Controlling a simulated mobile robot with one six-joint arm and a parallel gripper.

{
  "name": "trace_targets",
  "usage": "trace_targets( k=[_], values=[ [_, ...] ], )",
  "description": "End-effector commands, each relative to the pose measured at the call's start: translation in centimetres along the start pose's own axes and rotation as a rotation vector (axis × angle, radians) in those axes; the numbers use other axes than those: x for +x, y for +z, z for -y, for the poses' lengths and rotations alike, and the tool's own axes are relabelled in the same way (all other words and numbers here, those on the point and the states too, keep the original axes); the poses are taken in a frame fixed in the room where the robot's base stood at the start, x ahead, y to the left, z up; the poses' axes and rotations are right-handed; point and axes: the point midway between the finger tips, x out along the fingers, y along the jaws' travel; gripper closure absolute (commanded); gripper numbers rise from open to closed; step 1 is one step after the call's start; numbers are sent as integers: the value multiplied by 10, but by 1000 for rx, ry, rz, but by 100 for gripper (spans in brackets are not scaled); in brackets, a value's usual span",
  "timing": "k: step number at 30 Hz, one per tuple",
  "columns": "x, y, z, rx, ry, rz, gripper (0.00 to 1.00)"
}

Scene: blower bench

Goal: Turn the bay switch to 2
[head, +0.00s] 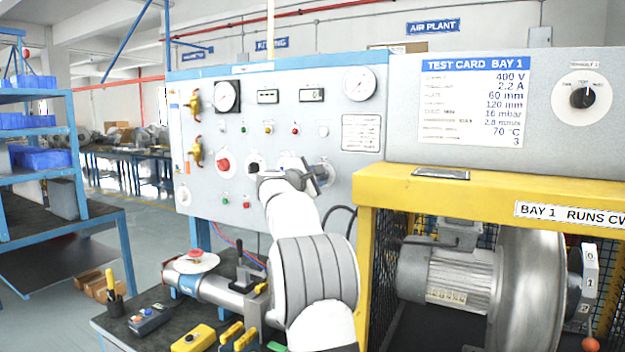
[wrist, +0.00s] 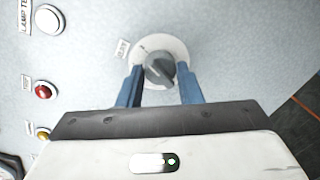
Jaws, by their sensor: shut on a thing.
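A grey rotary switch knob (wrist: 160,70) sits on a round white dial plate on the panel in the wrist view. A small label beside the dial is too blurred to read, as is the knob's setting. My gripper (wrist: 158,78) has its two blue fingers on either side of the knob and is shut on it. In the head view my gripper (head: 318,174) is at the lower right of the grey panel (head: 260,95), and my arm and gripper hide most of this switch there.
Another black rotary switch (head: 583,97) is on the right-hand panel, beside the test card (head: 474,101). A red button (head: 223,166) and another dark knob (head: 254,167) are left of my gripper. The yellow frame (head: 440,190) of the blower bay stands close on the right.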

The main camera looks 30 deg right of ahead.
Motion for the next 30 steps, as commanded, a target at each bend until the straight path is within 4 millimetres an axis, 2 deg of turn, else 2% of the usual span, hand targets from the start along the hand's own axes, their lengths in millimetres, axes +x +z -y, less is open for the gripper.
trace_targets(
  k=[1,4,5,13,22,30],
  values=[
    [1,5,-3,3,4,7,91],
    [1,5,-3,3,4,7,91],
    [1,5,-3,3,4,7,67],
    [0,2,-2,1,2,3,46],
    [-6,0,-1,0,2,0,46],
    [-50,1,1,1,3,-1,46]
  ],
)
